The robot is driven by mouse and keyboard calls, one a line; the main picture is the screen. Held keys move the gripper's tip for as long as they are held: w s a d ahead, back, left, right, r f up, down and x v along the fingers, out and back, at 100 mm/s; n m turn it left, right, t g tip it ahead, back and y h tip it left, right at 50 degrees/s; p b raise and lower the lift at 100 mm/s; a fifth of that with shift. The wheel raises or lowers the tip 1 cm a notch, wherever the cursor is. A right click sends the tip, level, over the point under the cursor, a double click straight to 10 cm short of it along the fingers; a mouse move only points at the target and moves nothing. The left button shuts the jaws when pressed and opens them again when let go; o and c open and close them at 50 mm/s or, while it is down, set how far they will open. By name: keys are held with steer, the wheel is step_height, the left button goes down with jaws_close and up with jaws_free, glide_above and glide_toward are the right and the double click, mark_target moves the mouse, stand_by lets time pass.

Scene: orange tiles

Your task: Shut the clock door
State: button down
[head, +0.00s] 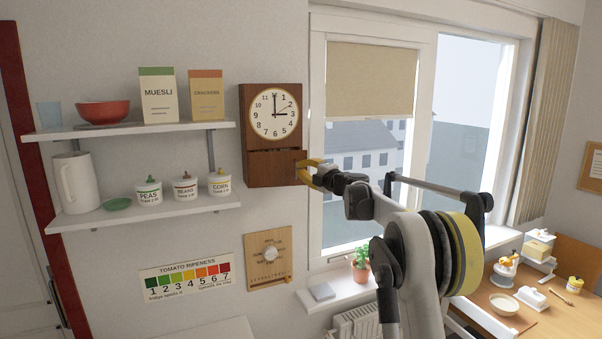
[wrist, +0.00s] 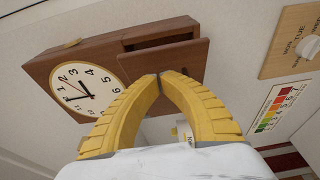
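The brown wooden clock (head: 242,120) hangs on the wall right of the shelves, with a white dial showing about three o'clock. Its door (head: 270,168) is the lower brown panel. The door stands ajar: a dark gap shows along its top edge, and its right end juts past the case in the head view. The door also shows in the wrist view (wrist: 185,60), out from the case. My gripper (head: 298,171) is at the door's right edge. In the wrist view its yellow fingertips (wrist: 159,75) meet in front of the door; I cannot tell whether they touch it.
Two shelves (head: 150,127) with boxes, a bowl, a jug and jars are left of the clock. A wooden dial board (head: 255,275) hangs below it. The window frame (head: 316,120) is close on the right. A potted plant (head: 361,262) stands on the sill.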

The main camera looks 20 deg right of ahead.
steer(key=shift+w+d, duration=0.2)
steer(key=shift+w, duration=1.05)
steer(key=shift+d, duration=0.1)
